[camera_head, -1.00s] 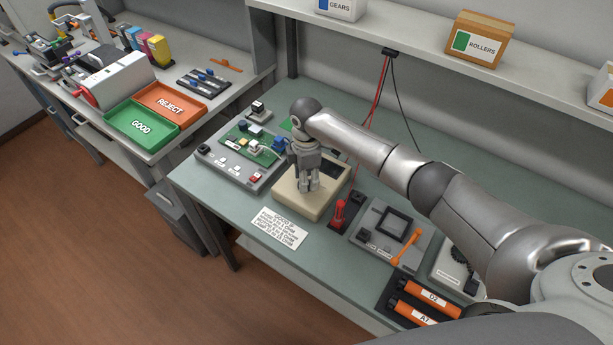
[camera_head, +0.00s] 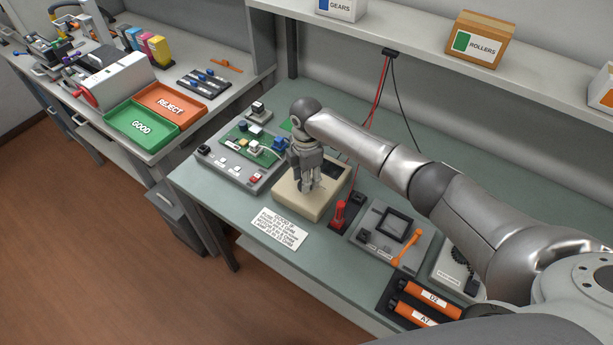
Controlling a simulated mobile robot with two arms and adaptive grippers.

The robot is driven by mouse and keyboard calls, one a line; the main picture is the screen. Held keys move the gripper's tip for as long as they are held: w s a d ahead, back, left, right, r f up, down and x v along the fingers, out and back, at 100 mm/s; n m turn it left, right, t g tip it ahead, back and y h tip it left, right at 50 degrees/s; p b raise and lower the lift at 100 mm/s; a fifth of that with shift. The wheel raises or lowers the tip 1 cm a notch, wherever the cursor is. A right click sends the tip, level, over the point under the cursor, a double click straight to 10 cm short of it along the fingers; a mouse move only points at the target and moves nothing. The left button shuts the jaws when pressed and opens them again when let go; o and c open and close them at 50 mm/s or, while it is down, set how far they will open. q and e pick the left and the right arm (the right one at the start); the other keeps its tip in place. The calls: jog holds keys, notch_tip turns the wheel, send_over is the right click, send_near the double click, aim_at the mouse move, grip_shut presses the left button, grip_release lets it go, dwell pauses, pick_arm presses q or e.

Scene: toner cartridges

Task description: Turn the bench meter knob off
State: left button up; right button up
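The bench meter is a cream box (camera_head: 311,209) with a dark display (camera_head: 331,171), standing on the grey-green bench in the middle of the view. My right gripper (camera_head: 307,188) points down over the meter's top face, with its fingertips at or very near a small dark knob there. The fingers cover most of the knob, so its setting is hidden. The fingers are close together around the knob's place; whether they grip it is too small to tell. My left gripper is not in view.
A grey test board (camera_head: 241,157) stands left of the meter. A red probe (camera_head: 340,214) in a dark holder is close on its right, then a grey fixture (camera_head: 391,233) with an orange lever. A white instruction card (camera_head: 280,229) lies in front. Red and black cables hang behind.

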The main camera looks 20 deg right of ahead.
jog(key=o, duration=0.4)
notch_tip(320, 180, up, 12)
dwell(0.5)
dwell(0.4)
